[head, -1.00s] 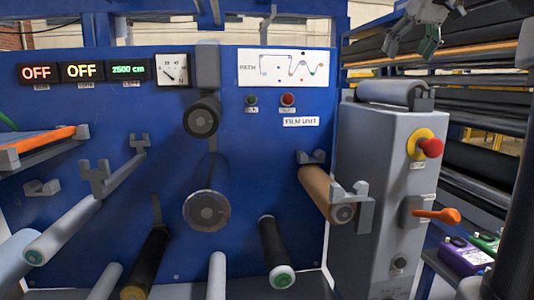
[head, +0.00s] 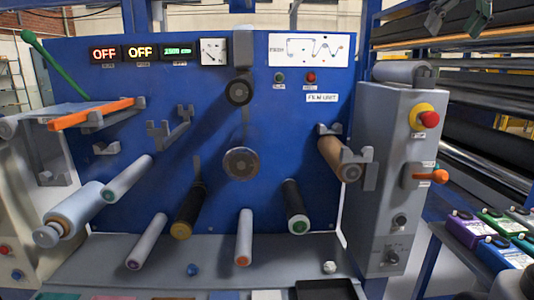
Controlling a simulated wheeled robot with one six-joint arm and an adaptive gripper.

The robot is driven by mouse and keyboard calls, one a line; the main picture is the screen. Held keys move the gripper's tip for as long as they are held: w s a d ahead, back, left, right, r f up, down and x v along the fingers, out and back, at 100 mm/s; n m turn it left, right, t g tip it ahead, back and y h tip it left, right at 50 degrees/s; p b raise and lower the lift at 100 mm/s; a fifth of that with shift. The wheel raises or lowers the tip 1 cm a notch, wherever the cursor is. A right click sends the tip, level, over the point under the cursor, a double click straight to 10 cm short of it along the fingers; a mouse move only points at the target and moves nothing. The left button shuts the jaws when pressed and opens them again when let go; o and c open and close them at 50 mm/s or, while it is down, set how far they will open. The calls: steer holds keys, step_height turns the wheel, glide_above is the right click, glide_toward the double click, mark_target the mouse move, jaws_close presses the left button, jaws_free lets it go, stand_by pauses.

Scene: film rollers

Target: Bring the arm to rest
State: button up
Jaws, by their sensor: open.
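My gripper (head: 457,20) shows at the top right edge of the head view, with its two dark finger pads apart and nothing between them. It hangs in front of the rack of rolls, above and to the right of the grey control cabinet (head: 385,150). It appears clear of everything around it. Most of the arm above it is out of the picture.
The blue film unit panel (head: 215,115) carries several rollers that stick out, such as a brown roller (head: 333,153). An orange lever (head: 428,177) and a red stop button (head: 428,119) jut from the cabinet. Coloured boxes (head: 468,229) stand at lower right.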

steer(key=s+a+f+m+g, duration=0.1)
steer(key=s+f, duration=0.4)
steer(key=f, duration=0.6)
steer(key=s+a+f+m+g, duration=0.15)
steer(key=s+f, duration=0.35)
steer(key=f, duration=0.6)
steer(key=s+a+f+n, duration=0.1)
steer(key=s+a+f, duration=0.1)
steer(key=s+f, duration=0.3)
steer(key=s+a+f+n, duration=0.1)
steer(key=s+a+f, duration=0.2)
steer(key=s+f, duration=0.3)
steer(key=s, duration=0.3)
steer(key=shift+f, duration=0.3)
steer(key=shift+s+n, duration=0.1)
steer(key=shift+n, duration=0.15)
steer(key=shift+c, duration=0.4)
